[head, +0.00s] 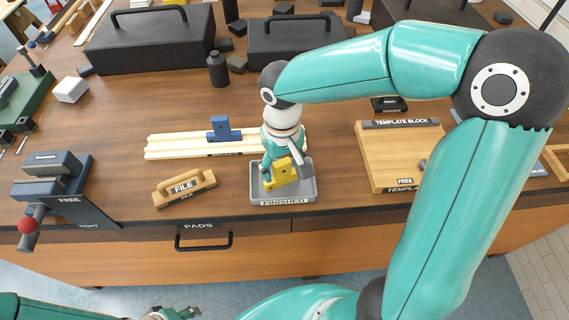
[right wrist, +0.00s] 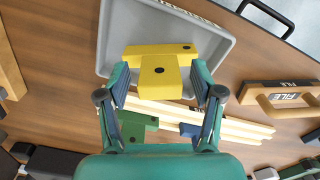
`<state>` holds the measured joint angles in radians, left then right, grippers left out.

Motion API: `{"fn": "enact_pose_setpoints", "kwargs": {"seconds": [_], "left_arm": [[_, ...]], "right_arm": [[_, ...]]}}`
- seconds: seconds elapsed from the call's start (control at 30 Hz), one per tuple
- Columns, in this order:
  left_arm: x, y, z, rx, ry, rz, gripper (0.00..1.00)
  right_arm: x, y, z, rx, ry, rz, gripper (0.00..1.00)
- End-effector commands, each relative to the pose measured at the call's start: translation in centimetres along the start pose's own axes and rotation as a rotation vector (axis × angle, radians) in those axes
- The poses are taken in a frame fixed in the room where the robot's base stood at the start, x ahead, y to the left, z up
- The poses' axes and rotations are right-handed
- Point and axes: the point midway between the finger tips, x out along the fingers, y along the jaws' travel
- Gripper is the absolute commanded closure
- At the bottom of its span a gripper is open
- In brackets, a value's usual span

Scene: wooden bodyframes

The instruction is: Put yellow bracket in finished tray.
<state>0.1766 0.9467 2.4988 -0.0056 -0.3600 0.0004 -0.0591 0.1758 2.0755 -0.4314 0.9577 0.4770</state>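The yellow bracket (head: 282,174) is in the grey finished tray (head: 284,201) in the head view, below my right gripper (head: 287,166). In the right wrist view the yellow bracket (right wrist: 158,72) is a T-shaped block with dark holes, over the floor of the tray (right wrist: 118,30). My right gripper (right wrist: 160,78) has its fingers apart, one on each side of the bracket's stem, with a narrow gap visible on the left. Whether the bracket rests fully on the tray floor is hard to tell. My left gripper (head: 172,314) is at the bottom edge of the head view, its fingers unclear.
A blue bracket (head: 221,129) stands on pale wooden rails (head: 175,146) behind the tray. A green bracket (right wrist: 133,124) shows in the right wrist view. The file (head: 184,188) lies left, the template block (head: 392,160) right. A vise (head: 52,178) stands far left.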

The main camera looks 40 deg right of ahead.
Motion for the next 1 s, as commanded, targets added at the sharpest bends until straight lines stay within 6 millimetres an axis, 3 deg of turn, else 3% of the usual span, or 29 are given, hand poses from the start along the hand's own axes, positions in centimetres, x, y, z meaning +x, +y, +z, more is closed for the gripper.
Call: {"fn": "enact_pose_setpoints", "kwargs": {"seconds": [0.27,0.8,1.0], "left_arm": [[-0.2,0.1,0.0,0.0,0.0,0.0,0.6],[-0.3,0.1,0.0,0.0,0.0,0.0,0.6],[-0.4,0.1,0.0,0.0,0.0,0.0,0.6]], "right_arm": [[-0.7,0.0,-0.1,0.001,0.003,-0.001,0.34],[-10.3,0.0,-0.1,0.001,0.004,-0.002,0.34],[-12.1,0.1,0.0,0.001,0.001,-0.001,0.34]]}}
